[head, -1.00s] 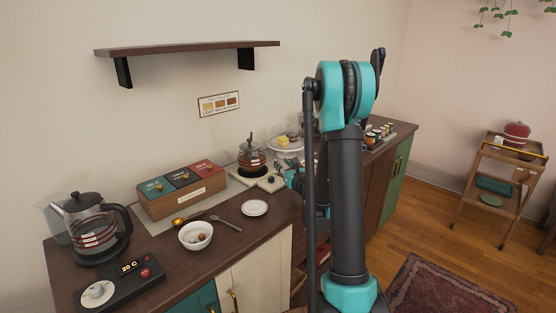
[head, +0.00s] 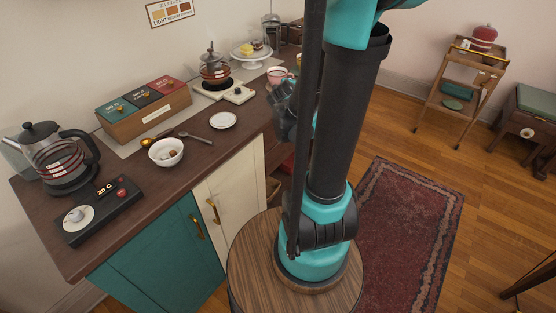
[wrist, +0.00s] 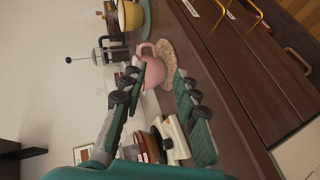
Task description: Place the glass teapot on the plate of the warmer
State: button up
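The glass teapot (head: 215,72), with amber-brown contents and dark bands, stands upright at the back of the counter. In the wrist view the warmer (wrist: 178,140) and brownish glass, likely the teapot (wrist: 153,148), show low between my fingers, partly hidden. My gripper (wrist: 158,76) is open and empty. In the head view my gripper (head: 285,105) is by the counter's front edge, partly behind my arm.
A pink cup (wrist: 152,72) on a coaster (wrist: 168,62) and a French press (wrist: 104,52) stand nearby. A kettle (head: 62,158), white bowl (head: 166,152), small plate (head: 223,120) and tea box (head: 145,105) occupy the counter (head: 200,165). A cake stand (head: 250,58) is behind the warmer.

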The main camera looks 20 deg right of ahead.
jog(key=s+a+f+m+g+y, duration=0.2)
jog(key=s+a+f+m+g, duration=0.2)
jog(key=s, duration=0.6)
jog(key=s+a+f+m+g+y, duration=0.3)
jog(key=s+a+f+m, duration=0.4)
jog(key=s, duration=0.4)
jog(key=shift+s+f+g, duration=0.2)
jog(key=shift+f+g, duration=0.1)
jog(key=shift+g, duration=0.2)
